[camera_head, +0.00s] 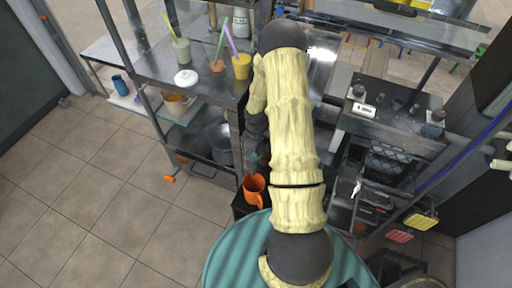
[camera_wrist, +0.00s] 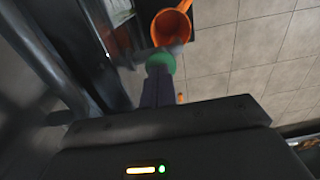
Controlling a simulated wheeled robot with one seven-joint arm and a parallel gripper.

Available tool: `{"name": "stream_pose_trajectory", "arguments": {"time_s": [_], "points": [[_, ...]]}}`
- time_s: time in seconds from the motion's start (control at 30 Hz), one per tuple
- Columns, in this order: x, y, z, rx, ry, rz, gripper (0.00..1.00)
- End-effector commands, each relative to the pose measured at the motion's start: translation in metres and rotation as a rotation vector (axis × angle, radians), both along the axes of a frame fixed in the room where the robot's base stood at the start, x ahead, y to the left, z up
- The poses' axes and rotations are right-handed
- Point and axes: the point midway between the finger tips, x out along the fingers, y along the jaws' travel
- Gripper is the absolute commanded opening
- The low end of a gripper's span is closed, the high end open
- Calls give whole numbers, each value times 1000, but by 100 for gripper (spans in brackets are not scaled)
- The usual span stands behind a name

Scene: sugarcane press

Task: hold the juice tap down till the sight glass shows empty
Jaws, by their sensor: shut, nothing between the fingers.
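My gripper (camera_wrist: 157,72) is shut in the wrist view. Its dark fingertips are at a small green part that looks like the juice tap (camera_wrist: 161,62); whether they press on it I cannot tell. In the head view a bit of green at the tap (camera_head: 257,158) shows beside my arm. An orange mug (camera_wrist: 171,26) is just beyond the green part in the wrist view, and the mug (camera_head: 254,188) stands upright below it in the head view. Its contents are unclear. I cannot make out the sight glass in either view; my arm hides much of the press.
A metal shelf (camera_head: 150,68) at left holds cups with straws and a yellow cup (camera_head: 242,67). A round teal-striped table (camera_head: 225,262) is at the front. A dark counter (camera_head: 385,118) with small jars is at right.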

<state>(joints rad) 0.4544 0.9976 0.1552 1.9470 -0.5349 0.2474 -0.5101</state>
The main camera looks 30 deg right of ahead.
Motion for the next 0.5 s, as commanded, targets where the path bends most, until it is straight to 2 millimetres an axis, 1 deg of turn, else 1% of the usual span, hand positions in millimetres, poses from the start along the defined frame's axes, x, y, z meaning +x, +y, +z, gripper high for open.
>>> {"name": "stream_pose_trajectory", "arguments": {"time_s": [0.17, 0.4, 0.5], "points": [[0, 0, -1, 0, 0, 0, 0], [-2, 0, -25, 1, 5, -1, 0], [-3, 1, -28, 2, 8, -2, 0]]}}
